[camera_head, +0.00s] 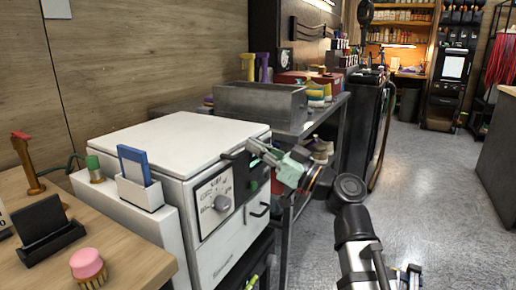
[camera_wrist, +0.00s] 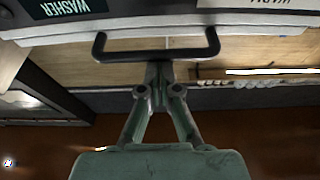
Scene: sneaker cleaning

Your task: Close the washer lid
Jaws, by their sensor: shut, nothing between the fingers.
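The washer (camera_head: 222,210) is a white box with a dial on its front, at the centre left of the head view. Its flat white lid (camera_head: 175,140) lies level on top, and I see no clear gap under it. A black handle bar (camera_wrist: 157,46) crosses the wrist view, near an upside-down WASHER label (camera_wrist: 65,5). My gripper (camera_head: 256,148) is at the washer's upper front right corner. In the wrist view my gripper (camera_wrist: 158,70) has its fingers together, with the tips at the bar's middle. I cannot tell whether they touch it.
A wooden table (camera_head: 110,240) with a pink-topped brush (camera_head: 88,266) is at the left. A blue item in a white holder (camera_head: 137,190) stands beside the washer. A grey bin (camera_head: 262,105) sits on a bench behind. Open floor (camera_head: 410,180) lies to the right.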

